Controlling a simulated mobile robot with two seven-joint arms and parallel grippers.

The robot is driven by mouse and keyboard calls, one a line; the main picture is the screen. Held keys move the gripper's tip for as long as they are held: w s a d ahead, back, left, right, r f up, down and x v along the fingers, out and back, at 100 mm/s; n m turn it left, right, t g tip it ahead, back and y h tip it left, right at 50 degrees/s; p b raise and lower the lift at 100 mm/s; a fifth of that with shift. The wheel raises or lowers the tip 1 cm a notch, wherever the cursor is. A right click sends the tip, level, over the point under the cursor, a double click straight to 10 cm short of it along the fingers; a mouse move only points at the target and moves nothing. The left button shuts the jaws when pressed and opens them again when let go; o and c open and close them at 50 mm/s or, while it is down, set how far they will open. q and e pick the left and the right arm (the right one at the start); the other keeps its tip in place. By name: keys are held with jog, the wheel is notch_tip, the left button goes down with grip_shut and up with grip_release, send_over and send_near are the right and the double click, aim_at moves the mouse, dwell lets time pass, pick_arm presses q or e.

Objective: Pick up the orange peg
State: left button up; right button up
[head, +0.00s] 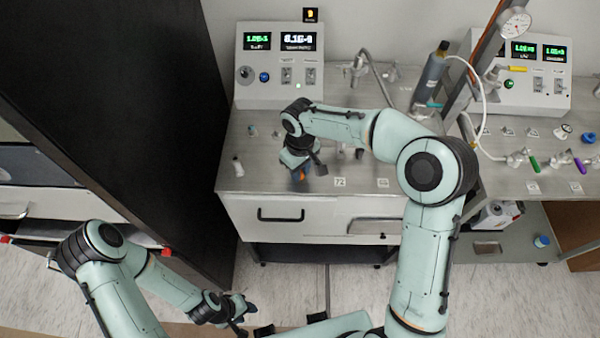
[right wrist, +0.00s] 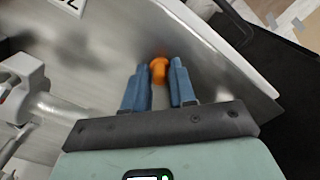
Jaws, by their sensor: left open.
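The orange peg (right wrist: 158,70) shows in the right wrist view between the blue fingertips of my right gripper (right wrist: 159,80). Its rounded orange end sticks out a little past the tips. Whether the fingers press on it or only flank it, I cannot tell. In the head view a small patch of the peg's orange (head: 299,174) shows under my right gripper (head: 297,165), over the front left of the grey bench (head: 235,208). The arm hides most of the peg there. My left gripper (head: 243,311) is open and low at the bottom, away from the bench.
A control box (head: 278,65) with green displays stands at the bench's back left. A white cylinder (head: 237,166) stands left of my right gripper. A dark bottle (head: 430,73), valves and hoses are to the right. A tall black panel (head: 130,90) borders the bench's left.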

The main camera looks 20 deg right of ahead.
grip_shut()
